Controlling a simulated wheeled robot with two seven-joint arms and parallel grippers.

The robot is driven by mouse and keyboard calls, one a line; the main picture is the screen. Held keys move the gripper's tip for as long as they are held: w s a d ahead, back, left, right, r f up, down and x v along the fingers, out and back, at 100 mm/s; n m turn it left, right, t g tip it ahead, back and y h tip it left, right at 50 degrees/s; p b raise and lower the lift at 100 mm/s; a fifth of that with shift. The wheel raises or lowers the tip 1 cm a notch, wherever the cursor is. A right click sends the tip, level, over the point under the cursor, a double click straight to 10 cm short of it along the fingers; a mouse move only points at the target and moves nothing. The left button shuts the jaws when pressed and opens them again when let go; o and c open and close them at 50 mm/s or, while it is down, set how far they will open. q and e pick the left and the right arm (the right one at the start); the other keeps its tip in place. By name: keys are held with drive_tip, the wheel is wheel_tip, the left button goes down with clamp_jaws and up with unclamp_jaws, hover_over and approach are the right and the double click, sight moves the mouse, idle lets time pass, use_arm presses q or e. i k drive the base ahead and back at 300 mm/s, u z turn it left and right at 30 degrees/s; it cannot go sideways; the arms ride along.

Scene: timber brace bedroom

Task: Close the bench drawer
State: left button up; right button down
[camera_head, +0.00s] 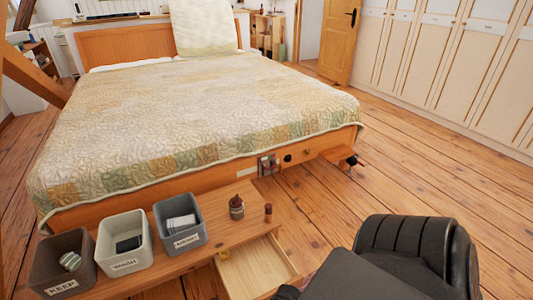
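The wooden bench (205,250) stands at the foot of the bed. Its drawer (255,268) is pulled out toward the bottom of the head view. I see its pale, bare inside; nothing shows in the visible part. The bottom edge of the frame cuts off part of the drawer. A large black arm part of mine fills the lower right and reaches toward the drawer's right front corner. I cannot see fingertips there, nor whether anything touches the drawer. My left gripper is not in view.
On the bench stand a brown bin (62,264), a white bin (124,243) and a grey bin (180,224), each holding small items. A small jar (237,207) and a reddish-brown bottle (268,213) stand near the bench's right end. Plank floor (330,205) is clear to the right.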

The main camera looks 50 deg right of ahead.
sight(255, 269)
drive_tip(key=k, duration=0.65)
drive_tip(key=z, duration=0.85)
drive_tip(key=i, duration=0.5)
